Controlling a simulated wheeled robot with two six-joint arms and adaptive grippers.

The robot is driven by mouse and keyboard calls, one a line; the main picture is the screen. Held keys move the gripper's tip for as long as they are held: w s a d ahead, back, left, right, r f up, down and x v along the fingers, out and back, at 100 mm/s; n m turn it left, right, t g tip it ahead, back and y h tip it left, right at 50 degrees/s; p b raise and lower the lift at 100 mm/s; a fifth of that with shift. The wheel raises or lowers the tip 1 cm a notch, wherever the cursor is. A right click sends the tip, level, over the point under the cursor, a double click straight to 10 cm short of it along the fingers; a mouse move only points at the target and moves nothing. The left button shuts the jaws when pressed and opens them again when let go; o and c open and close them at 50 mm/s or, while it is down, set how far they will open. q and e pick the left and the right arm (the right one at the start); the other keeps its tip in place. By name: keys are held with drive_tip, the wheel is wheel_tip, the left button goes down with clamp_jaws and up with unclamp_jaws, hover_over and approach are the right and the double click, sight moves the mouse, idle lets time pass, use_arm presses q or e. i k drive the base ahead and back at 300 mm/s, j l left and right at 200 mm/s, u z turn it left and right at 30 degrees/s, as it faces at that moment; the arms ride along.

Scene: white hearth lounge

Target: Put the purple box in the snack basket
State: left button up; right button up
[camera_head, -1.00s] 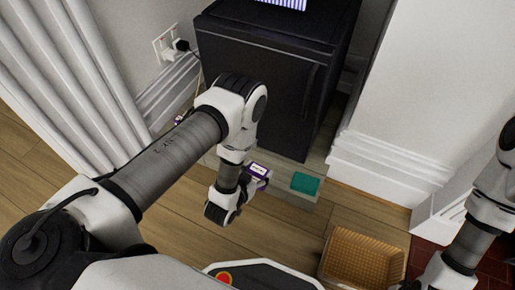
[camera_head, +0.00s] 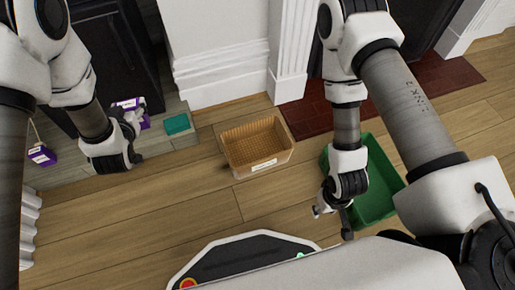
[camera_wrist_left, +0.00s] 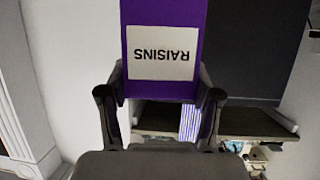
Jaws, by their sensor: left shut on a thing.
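A purple box with a white RAISINS label (camera_wrist_left: 163,52) is between the fingers of my left gripper (camera_wrist_left: 158,105) and fills the top of the left wrist view. In the head view my left gripper (camera_head: 132,119) is shut on this purple box (camera_head: 131,103), at the dark cabinet's front, left of the teal box. The tan woven basket with a white label (camera_head: 225,150) stands on the floor to the right and looks empty. My right gripper (camera_head: 332,212) is in front of the green crate; its finger opening is unclear.
A teal box (camera_head: 177,124) lies on the grey ledge (camera_head: 182,142) before the dark cabinet (camera_head: 112,55). Another purple box (camera_head: 42,155) is at far left. A green crate (camera_head: 385,205) stands right of the basket. Wooden floor (camera_head: 190,200) is clear in front.

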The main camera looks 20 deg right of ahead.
sight(243, 156)
drive_tip(key=j+z, duration=0.2)
drive_tip(key=z, duration=0.25)
drive_tip(key=i+j+z, duration=0.1)
drive_tip(key=j+z, duration=0.15)
drive_tip(key=z, duration=0.15)
drive_tip(key=j+z, duration=0.2)
drive_tip(key=z, duration=0.25)
drive_tip(key=j+z, duration=0.25)
drive_tip(key=z, duration=0.15)
drive_tip(key=k+j+z, duration=0.1)
drive_tip(key=z, duration=0.35)
drive_tip(key=k+j, duration=0.15)
drive_tip(key=j, duration=0.15)
drive_tip(key=k+j, duration=0.15)
drive_tip(key=j, duration=0.15)
drive_tip(key=k+j, duration=0.15)
drive_tip(key=j, duration=0.15)
